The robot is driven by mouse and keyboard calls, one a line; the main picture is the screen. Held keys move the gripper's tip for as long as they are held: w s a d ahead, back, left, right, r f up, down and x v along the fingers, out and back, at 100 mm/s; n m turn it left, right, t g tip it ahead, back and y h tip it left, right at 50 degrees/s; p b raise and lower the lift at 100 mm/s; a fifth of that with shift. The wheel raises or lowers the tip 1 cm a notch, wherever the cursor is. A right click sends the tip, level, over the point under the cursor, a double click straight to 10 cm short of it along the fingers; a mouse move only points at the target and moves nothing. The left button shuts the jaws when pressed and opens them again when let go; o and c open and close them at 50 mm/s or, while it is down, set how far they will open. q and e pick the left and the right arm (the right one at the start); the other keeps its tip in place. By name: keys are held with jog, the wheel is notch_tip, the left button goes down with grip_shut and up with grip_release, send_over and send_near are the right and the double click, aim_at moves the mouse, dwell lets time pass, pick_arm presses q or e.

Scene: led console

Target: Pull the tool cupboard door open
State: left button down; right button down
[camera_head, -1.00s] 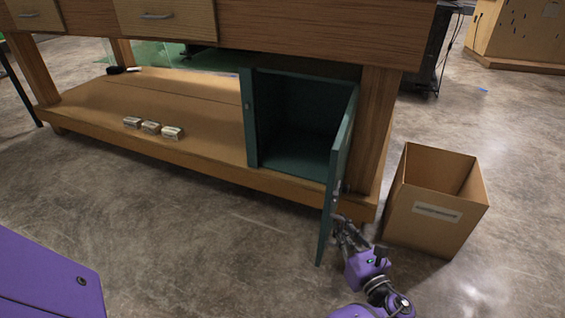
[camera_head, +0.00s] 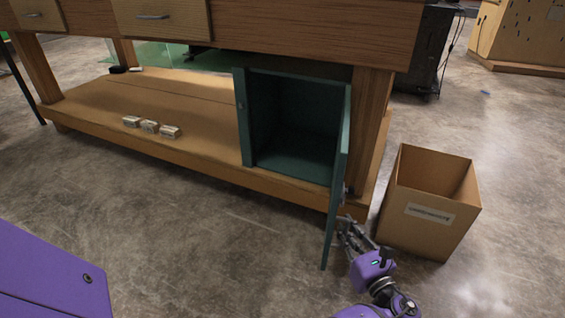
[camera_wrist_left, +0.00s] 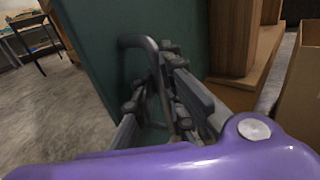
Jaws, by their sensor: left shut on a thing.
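The tool cupboard is a dark green box (camera_head: 241,120) under the wooden workbench. Its green door (camera_head: 337,180) stands open, hinged on the right and seen nearly edge-on, jutting toward me. The interior looks dark and empty. My left gripper (camera_head: 347,232) is at the right side of the door, on its outer face. In the left wrist view the gripper (camera_wrist_left: 163,88) is shut on the grey bar handle (camera_wrist_left: 138,42) of the green door (camera_wrist_left: 95,45). The fingers hide part of the handle. My right gripper is not in view.
An open cardboard box (camera_head: 425,215) stands on the floor just right of my left gripper. The workbench leg (camera_head: 368,135) is behind the door. Several small blocks (camera_head: 150,127) lie on the lower shelf (camera_head: 190,105). The floor left of the door is clear.

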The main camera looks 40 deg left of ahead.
pick_arm(q)
jog(key=c, duration=2.1)
grip_release()
jog(key=shift+w+d, duration=0.1)
jog(key=shift+r, duration=0.1)
jog(key=v, duration=1.2)
